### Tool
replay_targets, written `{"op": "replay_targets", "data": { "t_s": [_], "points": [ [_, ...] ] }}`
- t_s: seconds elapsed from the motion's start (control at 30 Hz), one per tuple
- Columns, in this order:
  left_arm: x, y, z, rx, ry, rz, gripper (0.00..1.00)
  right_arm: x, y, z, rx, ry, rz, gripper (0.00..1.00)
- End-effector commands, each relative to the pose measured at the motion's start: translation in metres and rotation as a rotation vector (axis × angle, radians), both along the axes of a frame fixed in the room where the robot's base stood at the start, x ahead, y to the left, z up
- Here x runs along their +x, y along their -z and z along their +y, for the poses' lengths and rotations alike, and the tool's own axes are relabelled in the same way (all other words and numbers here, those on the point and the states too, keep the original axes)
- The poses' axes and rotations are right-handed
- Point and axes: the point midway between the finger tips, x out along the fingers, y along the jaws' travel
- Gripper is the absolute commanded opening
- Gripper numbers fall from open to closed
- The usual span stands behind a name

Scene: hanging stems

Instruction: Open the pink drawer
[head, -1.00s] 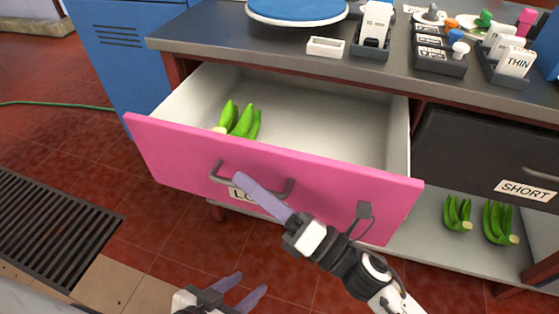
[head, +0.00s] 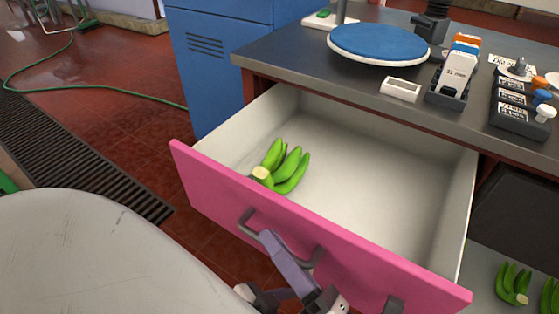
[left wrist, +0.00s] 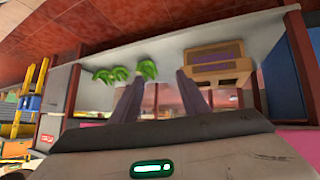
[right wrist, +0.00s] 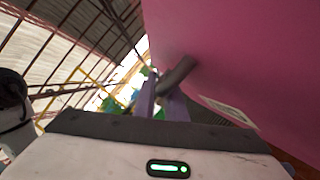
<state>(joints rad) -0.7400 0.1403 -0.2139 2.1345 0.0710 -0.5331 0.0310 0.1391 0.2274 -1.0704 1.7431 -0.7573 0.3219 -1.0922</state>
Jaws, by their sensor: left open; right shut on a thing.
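The pink drawer (head: 360,250) stands pulled out from under the counter in the head view, its pale inside showing. A bunch of green bananas (head: 285,168) lies inside it at the left. My right gripper (head: 270,240) is shut on the drawer's grey bar handle (head: 248,222). The right wrist view shows the gripper fingers (right wrist: 160,92) at the handle (right wrist: 180,75), close to the pink front. My left gripper (left wrist: 158,95) is open and empty in the left wrist view, and out of sight in the head view.
The grey counter (head: 300,50) holds a blue round plate (head: 378,43) and several small holders. A blue cabinet (head: 215,60) stands left.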

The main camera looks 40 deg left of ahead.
Motion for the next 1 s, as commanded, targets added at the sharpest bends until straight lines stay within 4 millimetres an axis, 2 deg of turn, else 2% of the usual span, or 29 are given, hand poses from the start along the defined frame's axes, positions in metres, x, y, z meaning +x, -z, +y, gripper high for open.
{"op": "replay_targets", "data": {
  "t_s": [0.03, 0.1, 0.13, 0.47, 0.57, 0.8, 1.0],
  "points": [
    [0.000, 0.000, 0.000, 0.000, 0.000, 0.000, 0.41, 0.000, 0.001, -0.001, -0.001, -0.001, -0.001, 0.16],
    [0.000, 0.000, 0.000, -0.001, -0.001, -0.001, 0.41, 0.000, 0.000, 0.000, -0.001, -0.001, -0.001, 0.28],
    [0.000, 0.000, 0.000, -0.001, -0.001, -0.001, 0.41, 0.000, 0.000, 0.000, -0.001, -0.001, 0.000, 0.29],
    [0.000, -0.001, 0.000, -0.002, 0.000, -0.002, 0.41, -0.001, 0.001, -0.003, -0.001, 0.001, 0.000, 0.29],
    [0.000, -0.001, 0.000, -0.002, 0.000, -0.002, 0.41, -0.003, 0.005, -0.014, -0.004, 0.002, 0.002, 0.29],
    [0.000, 0.000, 0.000, -0.002, 0.000, -0.003, 0.41, -0.013, 0.015, -0.059, -0.004, 0.002, 0.003, 0.29],
    [0.000, 0.000, 0.000, -0.003, -0.001, -0.003, 0.41, -0.020, 0.021, -0.088, -0.003, 0.001, 0.001, 0.29]
  ]
}}
